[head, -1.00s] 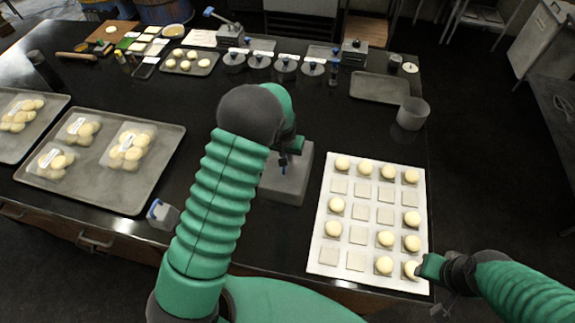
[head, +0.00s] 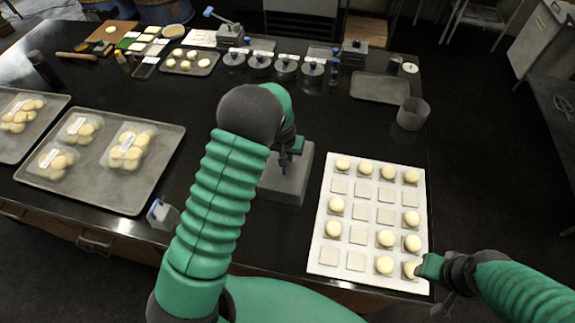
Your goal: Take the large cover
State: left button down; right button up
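A grey box-shaped cover (head: 290,190) stands on the black table in the middle, just left of the white board. It is the likely large cover. Part of it is hidden behind my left arm. A small blue part, which looks like its handle, shows on its top. My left gripper (head: 286,165) points down over the top of this cover, at the blue part. Its fingers are dark and small, so I cannot tell whether they are closed on it. My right gripper (head: 444,300) hangs beyond the lower right corner of the board, away from the cover; its finger state is unclear.
The white board (head: 335,255) holds dough balls and flat square pads. Trays of packed dough (head: 110,190) lie at the left. Round grey lidded containers (head: 286,66) line the back. A grey cup (head: 412,114) and an empty tray (head: 380,87) stand at the back right.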

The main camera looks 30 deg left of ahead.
pick_arm(q)
notch_tip(320, 180, up, 12)
jog(key=p, duration=0.8)
jog(key=shift+p, duration=0.35)
jog(key=shift+a, duration=0.1)
jog(key=shift+w+f, duration=0.1)
jog(key=shift+f, duration=0.05)
